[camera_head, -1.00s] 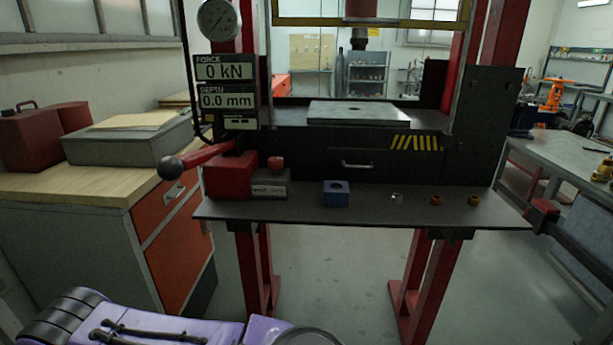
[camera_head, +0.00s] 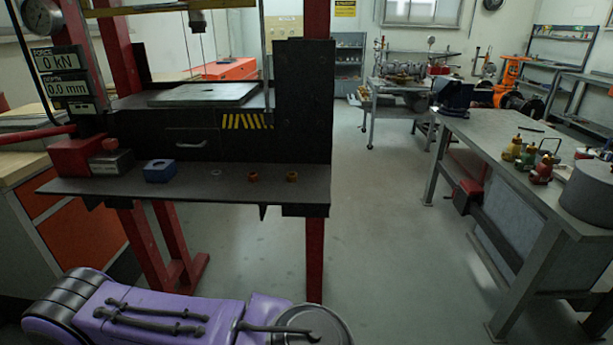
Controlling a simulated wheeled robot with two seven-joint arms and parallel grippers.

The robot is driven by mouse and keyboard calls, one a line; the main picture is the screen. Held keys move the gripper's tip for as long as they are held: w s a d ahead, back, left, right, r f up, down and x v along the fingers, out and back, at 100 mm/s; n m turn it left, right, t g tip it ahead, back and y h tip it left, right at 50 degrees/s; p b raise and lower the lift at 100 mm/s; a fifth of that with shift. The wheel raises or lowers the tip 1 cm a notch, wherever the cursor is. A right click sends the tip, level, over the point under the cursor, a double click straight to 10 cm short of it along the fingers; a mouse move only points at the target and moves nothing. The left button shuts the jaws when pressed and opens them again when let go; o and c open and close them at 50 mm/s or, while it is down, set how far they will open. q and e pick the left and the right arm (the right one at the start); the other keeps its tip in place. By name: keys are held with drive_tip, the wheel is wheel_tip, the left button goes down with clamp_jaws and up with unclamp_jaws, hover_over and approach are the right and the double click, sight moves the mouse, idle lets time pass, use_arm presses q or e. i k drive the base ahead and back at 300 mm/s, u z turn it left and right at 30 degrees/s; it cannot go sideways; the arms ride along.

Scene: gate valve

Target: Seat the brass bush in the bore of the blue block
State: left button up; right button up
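The blue block (camera_head: 160,171) sits on the dark front shelf of the press, left of the middle, with its bore opening upward. Neither of my grippers is in view. A purple part of my own body shows at the bottom.
The red-framed press has a grey bed plate (camera_head: 204,94) above the shelf (camera_head: 110,188) and a readout (camera_head: 60,75) showing 0 kN and 0.0 mm. Open floor (camera_head: 400,250) lies between.

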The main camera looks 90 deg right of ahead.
sight(163, 174)
drive_tip(key=k, duration=0.05)
drive_tip(key=z, duration=1.45)
